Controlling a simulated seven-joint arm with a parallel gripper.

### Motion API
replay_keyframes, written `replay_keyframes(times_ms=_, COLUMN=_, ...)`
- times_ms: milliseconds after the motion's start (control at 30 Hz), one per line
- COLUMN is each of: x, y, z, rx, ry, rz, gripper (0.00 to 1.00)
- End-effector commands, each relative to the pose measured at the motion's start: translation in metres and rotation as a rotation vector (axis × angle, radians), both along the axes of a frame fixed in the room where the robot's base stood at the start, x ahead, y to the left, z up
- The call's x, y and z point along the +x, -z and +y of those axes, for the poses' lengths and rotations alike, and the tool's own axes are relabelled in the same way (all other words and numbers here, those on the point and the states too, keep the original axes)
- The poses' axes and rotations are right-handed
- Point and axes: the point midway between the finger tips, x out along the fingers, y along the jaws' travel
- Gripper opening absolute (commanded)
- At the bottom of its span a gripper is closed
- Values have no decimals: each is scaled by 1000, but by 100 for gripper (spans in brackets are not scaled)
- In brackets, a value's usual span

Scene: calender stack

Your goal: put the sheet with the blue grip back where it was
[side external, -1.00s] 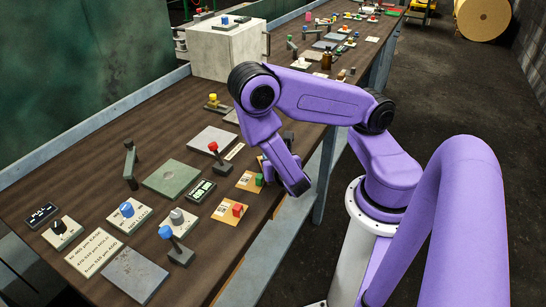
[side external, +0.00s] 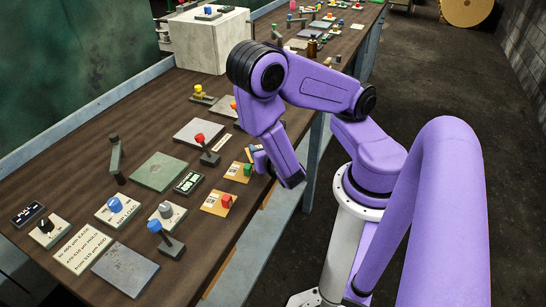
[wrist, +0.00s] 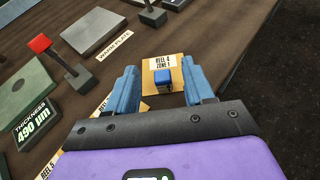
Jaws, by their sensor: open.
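In the wrist view a small blue grip (wrist: 162,77) stands on a tan sheet labelled REEL 4 ZONE 1 (wrist: 147,88). The grip lies between my two open fingers (wrist: 161,72), seen beyond the fingertips; I cannot tell how far below them it is. Nothing is held. The blue-gripped sheet is mostly hidden behind my arm there. A tan sheet with a red grip (side external: 219,203) lies nearer.
A red-knobbed lever (side external: 207,147) and a grey plate (side external: 197,131) stand left of my gripper. A green plate (side external: 159,171) and a thickness display reading 490 um (wrist: 37,123) lie nearby. A white box (side external: 212,40) stands at the back. The floor is right of the bench.

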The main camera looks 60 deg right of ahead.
Motion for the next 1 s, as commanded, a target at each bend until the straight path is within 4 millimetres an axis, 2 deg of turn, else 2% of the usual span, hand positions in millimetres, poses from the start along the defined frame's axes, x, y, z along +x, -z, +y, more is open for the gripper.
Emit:
replay_keyframes(times_ms=200, x=-19, y=-12, z=22, rx=5, ry=-5, rz=-2, gripper=52)
replay_keyframes(times_ms=533, x=-45, y=-27, z=47, rx=4, ry=-3, rz=-4, gripper=52)
replay_keyframes(times_ms=833, x=-56, y=-33, z=55, rx=21, ry=20, rz=-1, gripper=52)
replay_keyframes(times_ms=1000, x=-67, y=-41, z=56, rx=156, ry=165, rz=3, gripper=52)
